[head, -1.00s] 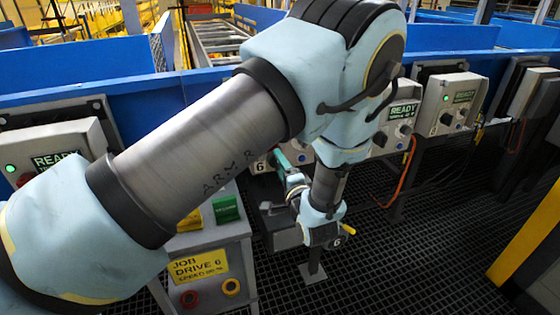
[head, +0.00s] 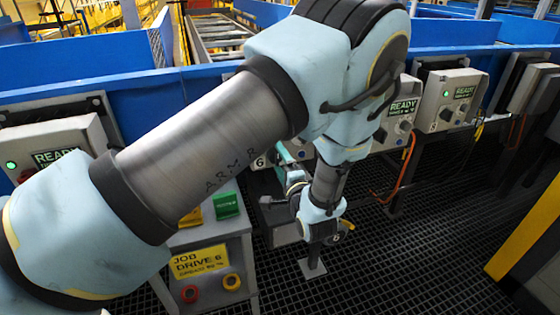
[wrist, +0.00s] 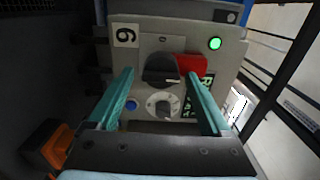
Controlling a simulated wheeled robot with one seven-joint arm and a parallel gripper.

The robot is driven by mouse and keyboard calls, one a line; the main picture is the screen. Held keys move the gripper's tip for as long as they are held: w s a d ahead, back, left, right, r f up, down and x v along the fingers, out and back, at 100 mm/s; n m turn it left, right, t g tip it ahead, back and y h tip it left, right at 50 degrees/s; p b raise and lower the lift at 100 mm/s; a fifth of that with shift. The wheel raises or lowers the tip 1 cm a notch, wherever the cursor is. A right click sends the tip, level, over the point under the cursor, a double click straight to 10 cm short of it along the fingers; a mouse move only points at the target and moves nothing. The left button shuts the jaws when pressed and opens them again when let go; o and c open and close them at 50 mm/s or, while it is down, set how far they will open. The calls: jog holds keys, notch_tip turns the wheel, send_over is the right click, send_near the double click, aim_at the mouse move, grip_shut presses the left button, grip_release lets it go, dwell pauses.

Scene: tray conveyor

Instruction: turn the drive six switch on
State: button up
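The drive six box (wrist: 150,42) fills the middle of the wrist view, with a "6" label (wrist: 125,35) at its upper left. Its black rotary switch (wrist: 160,69) has a pale pointer mark toward the right. A red part (wrist: 192,65) sits just right of it and a white dial (wrist: 160,103) below it. My gripper (wrist: 158,77) is open and empty, with its teal fingers on either side of the switch. Whether a finger touches it I cannot tell. In the head view my arm hides most of this box; its "6" label (head: 259,162) shows.
A green lamp (wrist: 215,43) is lit and a blue button (wrist: 131,104) is by the left finger. A job stand (head: 205,262) reads "JOB DRIVE 6". Similar boxes stand along the blue conveyor rail, including one at right (head: 448,98). The grated floor at right is open.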

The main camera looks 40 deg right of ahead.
jog(key=b+v, duration=0.2)
jog(key=v, duration=0.8)
jog(key=shift+s+a+b, duration=0.2)
jog(key=shift+s+b, duration=0.1)
jog(key=shift+s, duration=0.05)
jog(key=w+a+n+g+y, duration=0.25)
jog(key=w+n+g, duration=0.3)
jog(key=w, duration=0.95)
jog(key=w+a+r+n+g, duration=0.35)
jog(key=w+a+n, duration=0.35)
jog(key=a, duration=0.4)
jog(key=s+a+r+n+g+y, duration=0.1)
jog(key=s+a+r+n+g, duration=0.1)
jog(key=a, duration=0.8)
jog(key=s+a+r+n+g+y+p, duration=0.1)
jog(key=s+a+r+n+g, duration=0.1)
jog(key=a, duration=0.9)
jog(key=s+a+r+n+g+y, duration=0.1)
jog(key=s+a+n+g, duration=0.1)
jog(key=a, duration=0.8)
jog(key=s+n, duration=0.1)
jog(key=n, duration=0.1)
jog(key=shift+a+r+n+y+p, duration=0.15)
jog(key=shift+r+n+y+p, duration=0.15)
jog(key=shift+r+n+y, duration=0.1)
